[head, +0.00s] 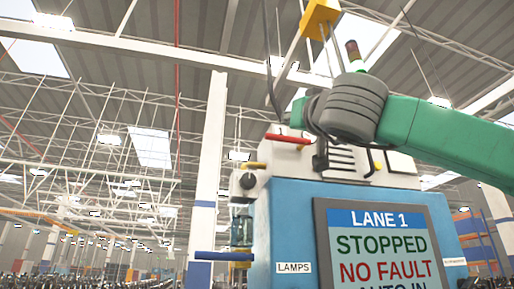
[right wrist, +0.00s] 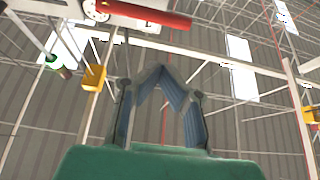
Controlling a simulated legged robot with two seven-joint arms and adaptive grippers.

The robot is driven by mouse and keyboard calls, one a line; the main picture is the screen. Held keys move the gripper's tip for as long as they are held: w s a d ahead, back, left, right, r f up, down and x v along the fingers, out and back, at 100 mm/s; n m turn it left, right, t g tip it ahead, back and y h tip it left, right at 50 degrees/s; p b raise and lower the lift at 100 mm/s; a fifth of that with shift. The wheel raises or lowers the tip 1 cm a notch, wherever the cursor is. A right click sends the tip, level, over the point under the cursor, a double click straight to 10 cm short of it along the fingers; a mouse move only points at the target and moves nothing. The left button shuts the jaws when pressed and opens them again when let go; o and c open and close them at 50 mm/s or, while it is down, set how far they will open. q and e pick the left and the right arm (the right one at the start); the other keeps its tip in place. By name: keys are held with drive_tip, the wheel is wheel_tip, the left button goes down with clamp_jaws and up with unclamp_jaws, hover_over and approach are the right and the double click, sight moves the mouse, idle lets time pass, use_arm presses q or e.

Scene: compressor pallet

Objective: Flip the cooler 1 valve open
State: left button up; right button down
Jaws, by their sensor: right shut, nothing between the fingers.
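A red lever (head: 288,139) sticks out to the left from the upper front of the blue and white machine (head: 291,220), beside a small white plate marked 1. The same red lever (right wrist: 150,13) lies across the top of the right wrist view. My right gripper (right wrist: 160,72) is shut and empty, with its fingertips together below the lever in that picture and apart from it. In the head view my right arm comes in from the right, and its dark wrist hides part of the machine's top and most of the gripper. My left gripper is not in view.
A screen (head: 380,250) on the machine reads LANE 1, STOPPED, NO FAULT. A yellow lever (head: 254,165) and a dark knob (head: 248,181) are left of the red lever. A signal light (head: 354,52) and a yellow block (head: 320,14) rise above.

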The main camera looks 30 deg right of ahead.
drive_tip(key=shift+s+d+r, duration=0.7)
drive_tip(key=shift+s+r, duration=0.05)
drive_tip(key=shift+s, duration=0.1)
wheel_tip(320, 180, up, 5)
drive_tip(key=p, duration=0.4)
hover_over(288, 139)
drive_tip(key=a, duration=0.1)
wheel_tip(288, 139, down, 3)
drive_tip(key=shift+s+r, duration=0.1)
drive_tip(key=shift+s, duration=0.05)
drive_tip(key=shift+a+f, duration=0.15)
drive_tip(key=shift+f, duration=0.4)
drive_tip(key=shift+a, duration=0.1)
